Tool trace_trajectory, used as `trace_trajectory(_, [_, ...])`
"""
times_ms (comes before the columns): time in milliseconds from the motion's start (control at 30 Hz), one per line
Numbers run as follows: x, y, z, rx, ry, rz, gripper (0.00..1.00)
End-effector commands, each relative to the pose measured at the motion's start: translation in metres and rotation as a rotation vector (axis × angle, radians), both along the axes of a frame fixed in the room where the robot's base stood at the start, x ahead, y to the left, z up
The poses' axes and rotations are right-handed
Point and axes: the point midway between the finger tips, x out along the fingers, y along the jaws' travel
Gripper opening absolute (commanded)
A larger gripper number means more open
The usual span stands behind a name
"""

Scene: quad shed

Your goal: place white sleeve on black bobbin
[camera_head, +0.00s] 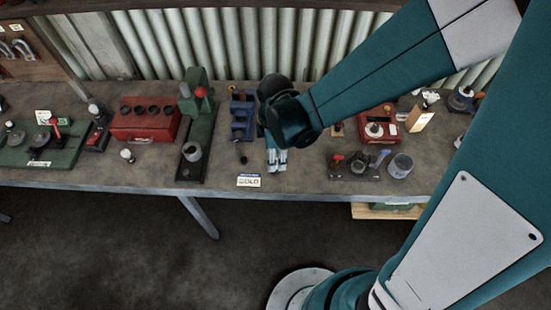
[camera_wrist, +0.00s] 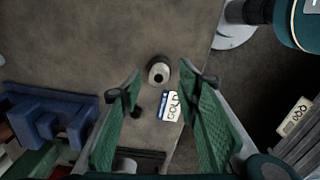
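The white sleeve (camera_wrist: 159,70), a short pale ring with a dark hole, stands upright on the bench in the wrist view. My gripper (camera_wrist: 157,88) is open and empty above it, with the sleeve showing just beyond the gap between its fingertips. In the head view my gripper (camera_head: 277,162) hides the sleeve. A small black piece, which looks like the black bobbin (camera_wrist: 136,110), stands by the left finger in the wrist view. It also shows in the head view (camera_head: 244,160), in front of the blue stand. Its lower part is hard to make out.
A blue stand (camera_head: 242,118) and a green press (camera_head: 198,130) with a grey cup (camera_head: 192,152) are left of my gripper. A lettered card (camera_head: 249,180) lies near the bench's front edge. A rack (camera_head: 355,168) and grey cup (camera_head: 400,166) are to the right.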

Motion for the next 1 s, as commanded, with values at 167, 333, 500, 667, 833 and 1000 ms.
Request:
trace_trajectory(167, [0.0, 0.0, 0.019, 0.0, 0.0, 0.0, 0.33])
trace_trajectory(333, [-0.001, 0.0, 0.036, 0.0, 0.0, 0.0, 0.33])
trace_trajectory(500, [0.0, 0.0, 0.054, 0.0, 0.0, 0.0, 0.33])
trace_trajectory(667, [0.0, 0.0, 0.07, 0.0, 0.0, 0.0, 0.33])
trace_trajectory(833, [0.0, 0.0, 0.086, 0.0, 0.0, 0.0, 0.33])
trace_trajectory(1000, [0.0, 0.0, 0.096, 0.0, 0.0, 0.0, 0.33])
